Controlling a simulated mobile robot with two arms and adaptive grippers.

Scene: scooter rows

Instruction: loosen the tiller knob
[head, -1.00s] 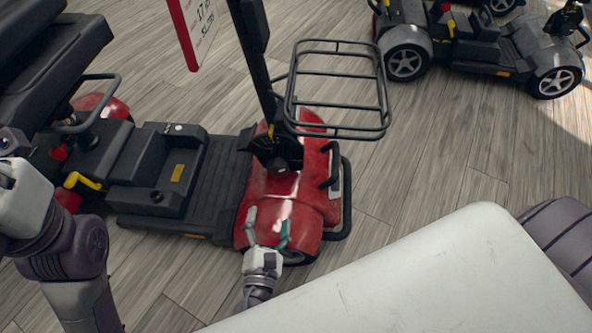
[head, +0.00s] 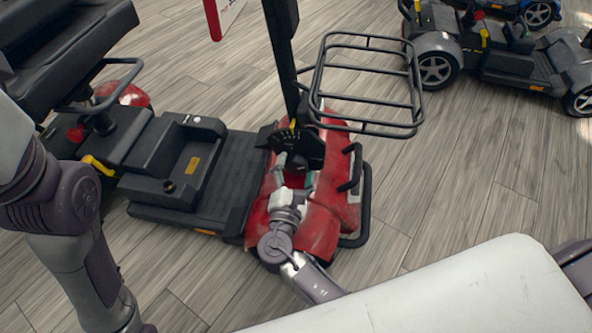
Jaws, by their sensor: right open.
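A red scooter (head: 325,222) stands on the left with its black tiller (head: 281,55) rising from the front. At the tiller's foot is a black pivot bracket (head: 304,148). A dark rounded part that may be the tiller knob (head: 296,162) sits low on it; it is small and hard to make out. My right gripper (head: 295,180) is open, over the red front cover just below the bracket, its fingers pointing toward it. I cannot tell whether it touches the knob. My left arm crosses the left edge; its gripper is out of the picture.
A black wire basket (head: 372,130) juts out right of the tiller. The scooter's black seat (head: 60,40) is at upper left, its flat deck (head: 235,180) in between. A grey scooter (head: 500,62) stands at upper right. Wood floor (head: 440,170) between them is clear.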

